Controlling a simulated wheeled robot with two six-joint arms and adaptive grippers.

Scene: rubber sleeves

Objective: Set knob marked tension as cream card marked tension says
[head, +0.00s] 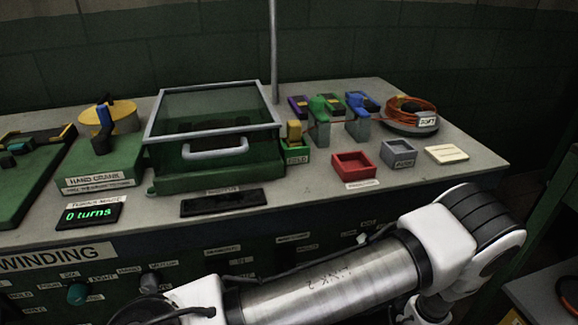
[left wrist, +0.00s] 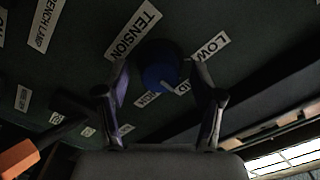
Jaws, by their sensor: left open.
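In the left wrist view, a dark blue round knob (left wrist: 160,66) sits on the green panel beside the label TENSION (left wrist: 133,30). A LOW label (left wrist: 210,48) is on its other side, and further labels are partly hidden by the knob and fingers. A small pale mark shows on the knob, but its setting is unclear. My left gripper (left wrist: 160,72) is open, its fingertips on either side of the knob; I cannot tell whether they touch it. In the head view, a cream card (head: 447,153) lies at the bench's right; its writing is too small to read. My right gripper is out of view.
One of my arm links crosses the lower right of the head view, hiding part of the front panel. A teal knob (head: 77,293) is on that panel. The bench holds a lidded green box (head: 215,165), a hand crank (head: 103,135) and a red tray (head: 354,174).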

